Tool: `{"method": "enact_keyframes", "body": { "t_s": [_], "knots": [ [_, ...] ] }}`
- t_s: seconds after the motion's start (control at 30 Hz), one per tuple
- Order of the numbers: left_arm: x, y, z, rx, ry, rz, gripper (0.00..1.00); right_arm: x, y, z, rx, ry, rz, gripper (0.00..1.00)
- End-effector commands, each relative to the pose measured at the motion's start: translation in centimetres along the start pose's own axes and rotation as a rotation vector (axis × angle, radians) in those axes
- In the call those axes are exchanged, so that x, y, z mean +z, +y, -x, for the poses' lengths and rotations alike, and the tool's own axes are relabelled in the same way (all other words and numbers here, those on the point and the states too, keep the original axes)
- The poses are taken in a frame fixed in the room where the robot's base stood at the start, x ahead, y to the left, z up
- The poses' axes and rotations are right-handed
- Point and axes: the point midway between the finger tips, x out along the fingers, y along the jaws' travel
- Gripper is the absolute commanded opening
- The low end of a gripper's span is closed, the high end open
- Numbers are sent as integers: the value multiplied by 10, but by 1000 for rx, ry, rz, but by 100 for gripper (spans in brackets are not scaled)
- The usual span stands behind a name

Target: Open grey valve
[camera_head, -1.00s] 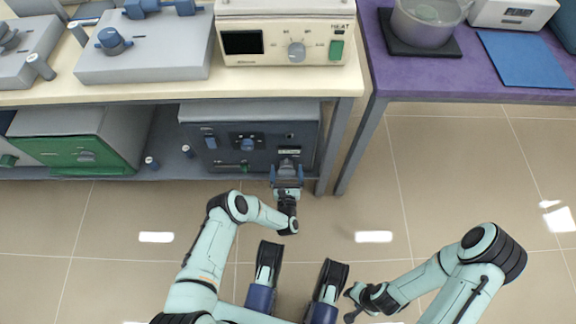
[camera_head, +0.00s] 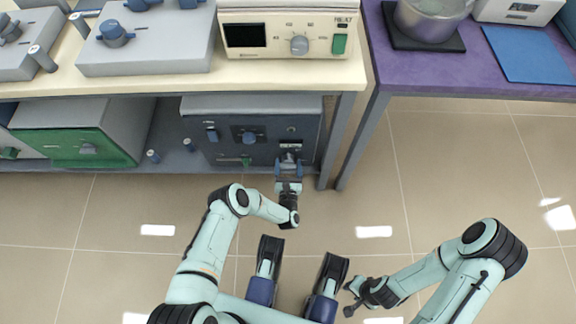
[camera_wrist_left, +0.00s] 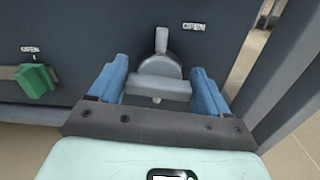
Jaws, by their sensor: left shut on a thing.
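The grey valve (camera_wrist_left: 160,72) is on the front of the dark blue-grey furnace (camera_head: 222,151) on the lower shelf. In the left wrist view its narrow pointer stands roughly upright, and an OPEN label (camera_wrist_left: 194,26) is to the upper right of it. My left gripper (camera_head: 289,166) is at the furnace's lower right front. Its blue fingers (camera_wrist_left: 158,88) are on both sides of the valve's grey handle, shut on it. In the head view the gripper mostly hides the valve. My right gripper (camera_head: 356,297) is low over the floor, away from the furnace; its jaw opening is unclear.
A green valve (camera_wrist_left: 36,82) with its own OPEN label is left of the grey one. A grey table leg (camera_head: 336,140) stands close to the right of my left gripper. A green-fronted furnace (camera_head: 90,147) is farther left. The floor in front is clear.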

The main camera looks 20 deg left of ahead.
Motion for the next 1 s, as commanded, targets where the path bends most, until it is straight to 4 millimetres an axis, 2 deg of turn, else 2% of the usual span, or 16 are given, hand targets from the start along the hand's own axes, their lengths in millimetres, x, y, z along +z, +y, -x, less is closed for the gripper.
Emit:
{"method": "enact_keyframes", "body": {
  "t_s": [1.0],
  "knots": [
    [-2,-5,-1,2,-1,-937,47,-5,-4,4,-9,19,6,43]
  ]
}}
